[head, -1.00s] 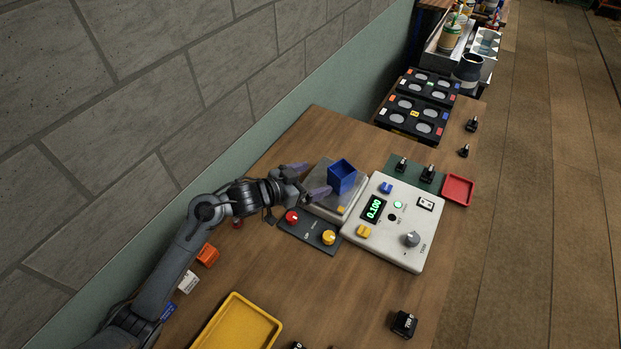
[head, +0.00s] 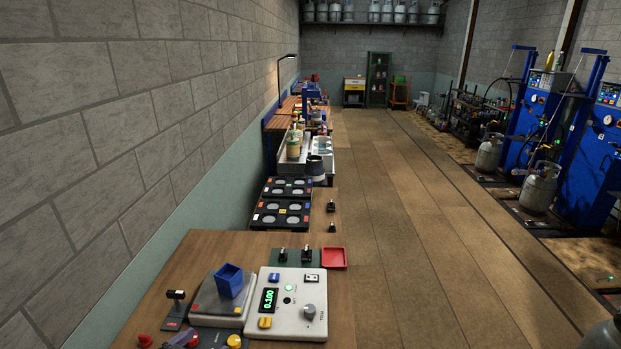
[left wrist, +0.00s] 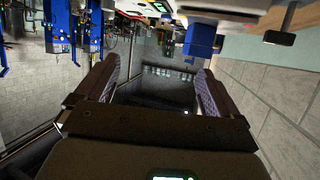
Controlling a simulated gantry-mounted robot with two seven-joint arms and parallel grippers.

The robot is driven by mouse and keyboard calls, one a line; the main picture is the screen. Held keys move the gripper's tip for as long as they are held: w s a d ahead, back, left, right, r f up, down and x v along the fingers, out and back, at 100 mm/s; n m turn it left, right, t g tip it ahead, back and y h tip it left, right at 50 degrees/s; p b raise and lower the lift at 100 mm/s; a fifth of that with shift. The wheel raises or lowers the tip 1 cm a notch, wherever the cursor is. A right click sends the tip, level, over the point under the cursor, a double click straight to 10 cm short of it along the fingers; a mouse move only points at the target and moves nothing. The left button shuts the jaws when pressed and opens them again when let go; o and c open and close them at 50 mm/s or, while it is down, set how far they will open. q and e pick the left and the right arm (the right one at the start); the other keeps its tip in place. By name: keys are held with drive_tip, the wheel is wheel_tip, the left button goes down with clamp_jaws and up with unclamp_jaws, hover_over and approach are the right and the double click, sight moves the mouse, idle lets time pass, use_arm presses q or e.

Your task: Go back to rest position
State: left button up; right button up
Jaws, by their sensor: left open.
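A blue open box (head: 230,282) stands on the grey plate of the scale (head: 217,311). The white console (head: 290,326) beside it has a green display (head: 268,300) that reads 0.100. The left wrist view is upside down; a blue box-like thing (left wrist: 203,38) shows beyond the fingers, apart from them. My right gripper is in no view.
A red tray (head: 334,258) lies at the table's right edge. Small black weights (head: 307,253) stand on a green mat. Black racks (head: 281,212) stand further back. The floor (head: 420,220) to the right is clear; blue machines (head: 529,105) stand beyond.

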use_arm(q)
drive_tip(key=s+f+g+y, duration=0.1)
drive_tip(key=s+f, duration=0.2)
drive_tip(key=s, duration=0.1)
drive_tip(key=s+d+f+n+g+y, duration=0.1)
drive_tip(key=s+f+y, duration=0.1)
drive_tip(key=s, duration=0.3)
drive_tip(key=s+f+g+y, duration=0.1)
drive_tip(key=s+f, duration=0.3)
drive_tip(key=shift+s+d+f+n+g, duration=0.2)
drive_tip(key=shift+s+d+n+g, duration=0.1)
drive_tip(key=shift+s, duration=0.05)
drive_tip(key=s+g, duration=0.2)
drive_tip(key=s, duration=0.4)
drive_tip(key=s+f+g, duration=0.1)
drive_tip(key=s+g, duration=0.1)
drive_tip(key=s, duration=0.4)
drive_tip(key=s+d+f+n+g+y, duration=0.1)
drive_tip(key=s, duration=0.5)
drive_tip(key=shift+s+f+g, duration=0.1)
drive_tip(key=shift+s+g, duration=0.1)
drive_tip(key=shift+g, duration=0.2)
wheel_tip(320, 180, up, 23)
drive_tip(key=p, duration=2.3)
drive_tip(key=shift+w, duration=0.4)
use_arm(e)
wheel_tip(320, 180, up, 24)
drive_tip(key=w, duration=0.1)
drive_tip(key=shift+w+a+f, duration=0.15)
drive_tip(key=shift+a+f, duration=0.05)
